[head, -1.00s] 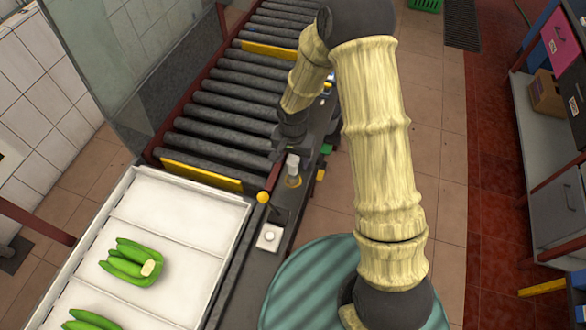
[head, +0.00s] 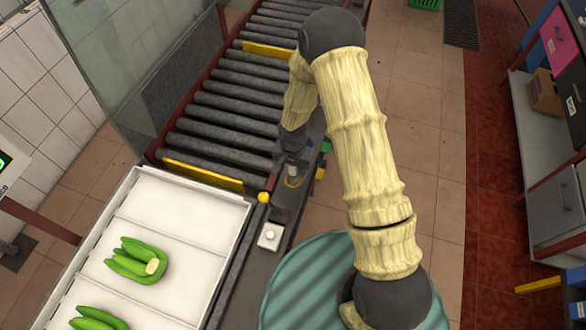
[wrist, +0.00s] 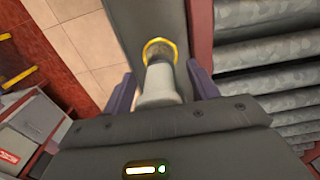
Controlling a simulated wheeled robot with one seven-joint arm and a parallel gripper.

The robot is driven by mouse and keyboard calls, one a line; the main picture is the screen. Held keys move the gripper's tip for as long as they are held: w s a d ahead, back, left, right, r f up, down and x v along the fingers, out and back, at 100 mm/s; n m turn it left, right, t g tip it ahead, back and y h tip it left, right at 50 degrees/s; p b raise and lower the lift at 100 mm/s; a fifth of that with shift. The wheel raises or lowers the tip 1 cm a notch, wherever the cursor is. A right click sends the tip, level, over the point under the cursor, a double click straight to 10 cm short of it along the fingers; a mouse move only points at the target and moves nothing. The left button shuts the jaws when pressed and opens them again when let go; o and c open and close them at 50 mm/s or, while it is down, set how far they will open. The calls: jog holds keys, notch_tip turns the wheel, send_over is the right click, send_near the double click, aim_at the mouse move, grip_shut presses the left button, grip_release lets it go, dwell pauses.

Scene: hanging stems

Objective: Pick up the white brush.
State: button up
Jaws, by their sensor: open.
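The white brush (head: 292,171) stands upright on the dark ledge beside the roller conveyor, with a yellow ring at its base. In the wrist view its pale grey-white body (wrist: 158,86) shows between the two purplish fingers of my gripper (wrist: 162,78). The fingers are apart, one on each side of it, with a visible gap on both sides. In the head view my gripper (head: 293,148) is over the brush and partly hidden by my forearm. I cannot tell how far the fingertips reach down along the brush.
The roller conveyor (head: 220,115) runs behind and left of the ledge. A yellow knob (head: 263,197) and a white switch box (head: 269,236) sit nearer on the ledge. A white tray (head: 185,215) with green bananas (head: 136,259) is at left. A ribbed green drum (head: 305,285) stands in front.

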dwell(0.5)
jog(key=c, duration=1.2)
jog(key=shift+o, duration=0.2)
notch_tip(320, 180, up, 10)
jog(key=b, duration=0.2)
jog(key=shift+b, duration=0.3)
